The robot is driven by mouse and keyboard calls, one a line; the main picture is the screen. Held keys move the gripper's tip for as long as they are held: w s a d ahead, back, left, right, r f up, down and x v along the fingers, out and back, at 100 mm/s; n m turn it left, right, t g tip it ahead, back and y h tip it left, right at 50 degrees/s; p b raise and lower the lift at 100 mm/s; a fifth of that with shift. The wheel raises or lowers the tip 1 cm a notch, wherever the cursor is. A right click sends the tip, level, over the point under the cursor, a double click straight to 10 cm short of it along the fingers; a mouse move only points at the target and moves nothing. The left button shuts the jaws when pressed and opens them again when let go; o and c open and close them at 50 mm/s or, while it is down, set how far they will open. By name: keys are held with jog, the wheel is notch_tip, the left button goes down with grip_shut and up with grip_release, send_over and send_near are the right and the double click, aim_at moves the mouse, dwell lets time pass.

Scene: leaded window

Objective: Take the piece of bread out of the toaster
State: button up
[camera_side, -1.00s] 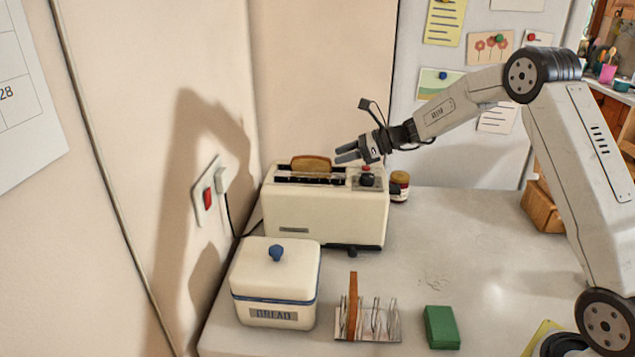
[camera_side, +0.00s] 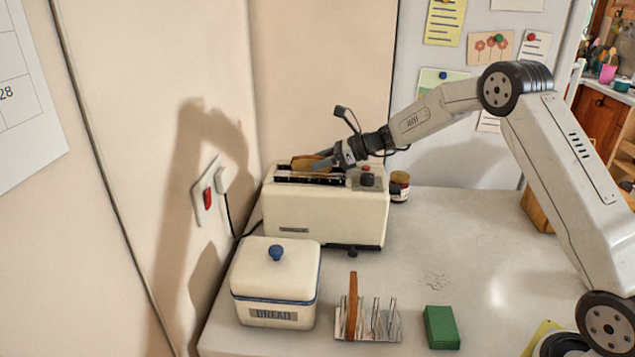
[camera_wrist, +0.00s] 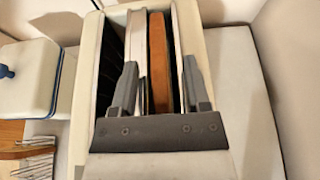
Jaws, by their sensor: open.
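A cream toaster (camera_side: 318,219) stands at the back left of the counter against the wall. A piece of bread (camera_side: 303,162) pokes up out of one of its slots; in the wrist view the bread (camera_wrist: 158,60) is a brown upright slab in the right-hand slot. My gripper (camera_side: 322,162) is low over the top of the toaster. In the wrist view my gripper (camera_wrist: 160,85) is open, with one finger on each side of the bread's line. I cannot tell whether either finger touches the bread. The bread's lower part is hidden inside the toaster.
A bread bin (camera_side: 275,285) with a blue knob stands in front of the toaster. A toast rack (camera_side: 378,322) holds one brown slice (camera_side: 352,305). A green block (camera_side: 441,327) lies to its right. A jar (camera_side: 400,185) stands right of the toaster. The middle counter is clear.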

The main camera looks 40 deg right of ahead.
dwell(0.3)
grip_shut()
jog(key=shift+r, duration=0.15)
jog(key=shift+r, duration=4.9)
